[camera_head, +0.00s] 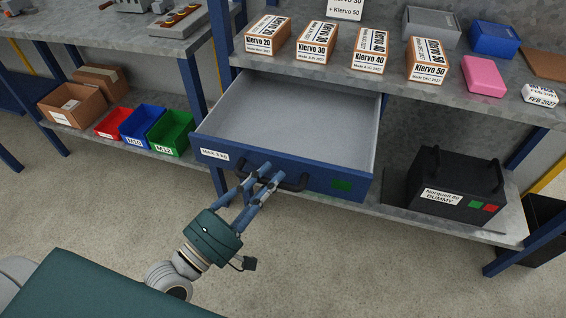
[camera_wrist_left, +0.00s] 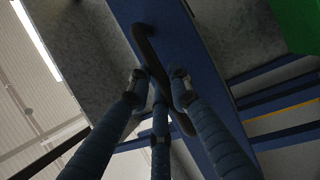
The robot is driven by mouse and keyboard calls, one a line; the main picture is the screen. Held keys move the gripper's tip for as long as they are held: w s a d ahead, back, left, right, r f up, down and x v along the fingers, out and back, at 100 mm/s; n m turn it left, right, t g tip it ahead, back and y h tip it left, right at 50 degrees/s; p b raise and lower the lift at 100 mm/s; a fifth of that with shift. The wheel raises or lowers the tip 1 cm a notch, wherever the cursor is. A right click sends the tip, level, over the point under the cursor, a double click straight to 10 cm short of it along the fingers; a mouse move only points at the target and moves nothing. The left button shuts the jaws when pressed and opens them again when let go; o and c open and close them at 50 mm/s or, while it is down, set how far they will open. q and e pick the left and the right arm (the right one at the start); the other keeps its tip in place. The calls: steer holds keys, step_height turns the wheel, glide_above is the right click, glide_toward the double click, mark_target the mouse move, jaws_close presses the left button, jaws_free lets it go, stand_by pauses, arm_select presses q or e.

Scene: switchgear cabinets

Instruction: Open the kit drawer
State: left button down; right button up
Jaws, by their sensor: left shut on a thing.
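The kit drawer (camera_head: 230,158) is a blue-fronted drawer under the right bench, pulled well out, with an empty grey inside. Its front carries a white "MAX 5 KG" label, a green patch and a black handle (camera_head: 293,184). My left gripper (camera_head: 262,178) is at the middle of the drawer front, shut on the handle. In the left wrist view the fingers (camera_wrist_left: 160,88) close around the black handle (camera_wrist_left: 150,55), with the blue drawer front (camera_wrist_left: 185,40) behind. The fingers hide part of the handle. My right gripper is not in view.
Several labelled Klervo boxes (camera_head: 316,41) and a pink box (camera_head: 483,76) stand on the bench above. A black Norquell case (camera_head: 455,185) sits on the lower shelf at right. Red, blue and green bins (camera_head: 171,132) are on the left shelf. The floor (camera_head: 330,260) in front is clear.

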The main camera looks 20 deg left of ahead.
arm_select(q)
steer(key=shift+s, duration=0.35)
steer(key=c, duration=1.6)
jaws_free()
steer(key=shift+a, duration=0.1)
steer(key=v, duration=1.2)
